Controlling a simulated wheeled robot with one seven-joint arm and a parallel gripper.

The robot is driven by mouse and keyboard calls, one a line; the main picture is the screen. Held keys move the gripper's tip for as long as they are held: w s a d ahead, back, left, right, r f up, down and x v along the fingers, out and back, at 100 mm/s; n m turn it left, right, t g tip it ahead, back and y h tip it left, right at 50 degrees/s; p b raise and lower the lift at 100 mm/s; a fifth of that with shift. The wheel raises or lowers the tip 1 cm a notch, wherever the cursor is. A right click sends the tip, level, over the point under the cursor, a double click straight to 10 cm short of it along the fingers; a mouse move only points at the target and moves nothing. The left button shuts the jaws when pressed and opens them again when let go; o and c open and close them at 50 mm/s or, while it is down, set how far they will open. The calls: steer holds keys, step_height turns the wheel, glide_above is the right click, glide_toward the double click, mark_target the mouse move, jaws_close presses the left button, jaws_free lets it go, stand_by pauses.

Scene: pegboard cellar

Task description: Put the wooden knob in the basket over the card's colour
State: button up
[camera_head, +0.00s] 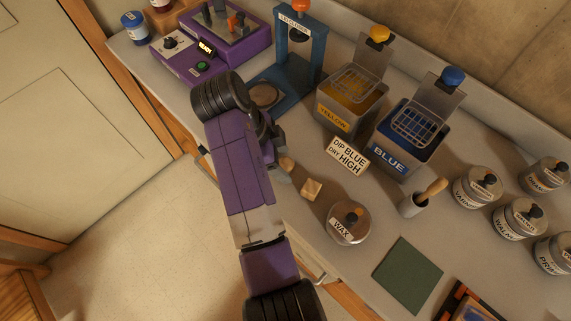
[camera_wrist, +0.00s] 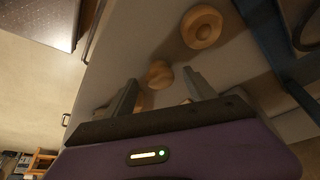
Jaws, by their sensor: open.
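The wooden knob (camera_head: 287,163) lies on the counter beside my gripper in the head view, partly hidden by my arm. In the wrist view a wooden knob (camera_wrist: 158,73) shows between and just beyond the open, empty fingers of my gripper (camera_wrist: 162,92). The card (camera_head: 347,156) reads "DIP BLUE DRY HIGH". Behind it stand the yellow tank (camera_head: 339,121) and the blue tank (camera_head: 390,158). A wire basket (camera_head: 357,84) sits over the yellow tank, and another wire basket (camera_head: 417,124) sits over the blue tank.
A small wooden piece (camera_head: 311,190) and a wax tin (camera_head: 348,223) stand nearby. A blue press (camera_head: 304,50) is behind my arm. A round wooden piece (camera_wrist: 201,27) lies beyond the fingers.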

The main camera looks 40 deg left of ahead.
steer(key=shift+w+f, duration=0.1)
steer(key=shift+f, duration=0.15)
jaws_close()
steer(key=shift+r, duration=0.1)
steer(key=shift+r, duration=0.6)
step_height(320, 180, up, 11)
steer(key=p, duration=0.7)
step_height(320, 180, up, 8)
glide_above(281, 164)
steer(key=shift+w+d+f+b, duration=0.2)
steer(key=shift+b, duration=0.15)
